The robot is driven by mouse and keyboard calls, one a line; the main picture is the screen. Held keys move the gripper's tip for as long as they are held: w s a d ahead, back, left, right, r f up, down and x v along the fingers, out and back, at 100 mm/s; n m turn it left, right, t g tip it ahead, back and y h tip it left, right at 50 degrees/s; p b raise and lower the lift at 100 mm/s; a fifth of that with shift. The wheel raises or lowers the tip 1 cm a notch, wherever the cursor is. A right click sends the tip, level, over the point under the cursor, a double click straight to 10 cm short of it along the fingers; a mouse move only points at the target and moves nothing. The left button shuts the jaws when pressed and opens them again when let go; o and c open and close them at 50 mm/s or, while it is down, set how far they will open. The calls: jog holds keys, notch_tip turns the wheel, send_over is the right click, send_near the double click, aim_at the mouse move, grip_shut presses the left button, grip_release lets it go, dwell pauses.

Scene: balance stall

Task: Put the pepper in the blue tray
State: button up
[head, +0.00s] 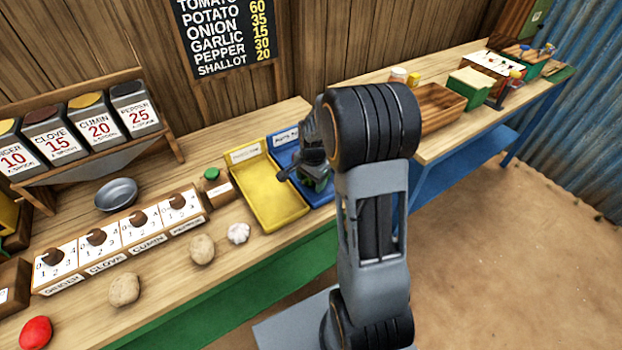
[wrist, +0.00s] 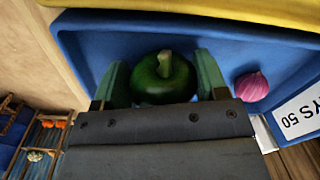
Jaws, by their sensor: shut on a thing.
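A green pepper (wrist: 163,78) sits between the two fingers of my gripper (wrist: 165,82) in the wrist view, and the gripper is shut on it. The pepper is over or in the blue tray (wrist: 85,45); I cannot tell whether it touches the tray floor. In the head view my gripper (head: 317,182) is at the blue tray (head: 285,150), and my arm hides much of the tray's right side. A purple onion or shallot (wrist: 251,87) lies in the blue tray, right of the pepper in the wrist view.
A yellow tray (head: 262,190) stands directly left of the blue one. A garlic bulb (head: 238,233), potatoes (head: 202,249) and a tomato (head: 36,333) lie along the front edge. Spice dispensers (head: 120,240) stand at left, and a wooden crate (head: 436,108) is at right.

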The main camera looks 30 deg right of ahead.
jog(key=shift+f, duration=0.1)
jog(key=shift+f, duration=0.15)
jog(key=o, duration=1)
jog(key=r, duration=1.2)
jog(key=shift+s+d, duration=0.1)
jog(key=shift+s, duration=0.15)
jog(key=s+a+r+n+t, duration=0.1)
jog(key=s+a+n, duration=0.4)
jog(key=s+n, duration=0.1)
jog(key=s+a+r+n+t, duration=0.1)
jog(key=s+a+n+t, duration=0.1)
jog(key=s+a+n, duration=0.3)
jog(key=s+n, duration=0.2)
jog(key=s, duration=0.2)
jog(key=shift+s+r+n, duration=0.3)
jog(key=shift+r, duration=0.05)
